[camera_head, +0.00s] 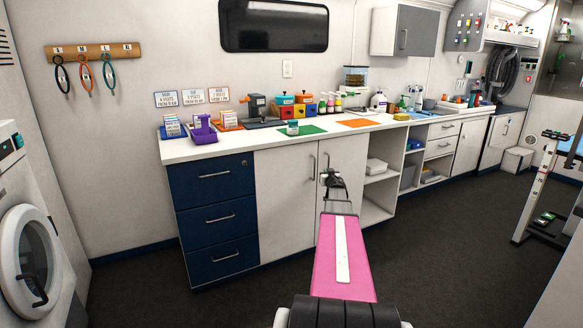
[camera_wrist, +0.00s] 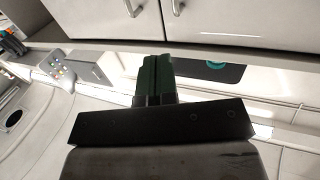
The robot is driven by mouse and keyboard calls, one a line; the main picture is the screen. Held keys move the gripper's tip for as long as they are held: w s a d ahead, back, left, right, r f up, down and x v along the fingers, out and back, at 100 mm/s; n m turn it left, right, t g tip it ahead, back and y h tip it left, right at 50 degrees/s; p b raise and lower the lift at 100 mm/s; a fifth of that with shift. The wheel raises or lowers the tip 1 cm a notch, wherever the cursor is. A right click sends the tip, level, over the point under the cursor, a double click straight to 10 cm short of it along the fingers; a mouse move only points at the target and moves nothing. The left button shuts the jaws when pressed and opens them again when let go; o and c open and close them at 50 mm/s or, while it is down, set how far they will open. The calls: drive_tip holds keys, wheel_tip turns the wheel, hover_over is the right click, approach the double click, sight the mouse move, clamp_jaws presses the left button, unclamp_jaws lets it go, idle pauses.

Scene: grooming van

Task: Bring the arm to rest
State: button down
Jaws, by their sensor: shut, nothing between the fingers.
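My gripper (camera_head: 332,178) is in front of the white cabinet doors under the counter, below the level of the countertop. My pink arm reaches forward to it from the bottom of the head view. In the wrist view the two dark fingers of my gripper (camera_wrist: 154,75) lie side by side, shut with nothing between them. Whether the gripper touches the cabinet doors (camera_head: 285,200) cannot be told from the head view.
The counter (camera_head: 235,146) carries card holders, a purple holder (camera_head: 203,131), a green mat (camera_head: 301,132), an orange mat (camera_head: 358,123) and several bottles. Open shelves (camera_head: 378,195) are right of the doors. A washer (camera_head: 30,255) stands left.

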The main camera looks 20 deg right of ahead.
drive_tip(key=s+a+f+g, duration=0.3)
drive_tip(key=s+a+f, duration=0.1)
drive_tip(key=a, duration=0.5)
drive_tip(key=s+a+f+m+g, duration=0.1)
drive_tip(key=s+a+f+g, duration=0.25)
drive_tip(key=a, duration=0.55)
drive_tip(key=s+a+f+g, duration=0.3)
drive_tip(key=s+a+f, duration=0.2)
drive_tip(key=a, duration=0.4)
drive_tip(key=s+a+f+n+g+y, duration=0.2)
drive_tip(key=s+a+g, duration=0.2)
drive_tip(key=s+a, duration=0.6)
drive_tip(key=s+a+f+n+g+y, duration=0.2)
drive_tip(key=s+a+g+y, duration=0.1)
drive_tip(key=s+a, duration=0.7)
drive_tip(key=shift+a+g, duration=0.45)
drive_tip(key=shift+a, duration=0.2)
drive_tip(key=shift+f, duration=0.1)
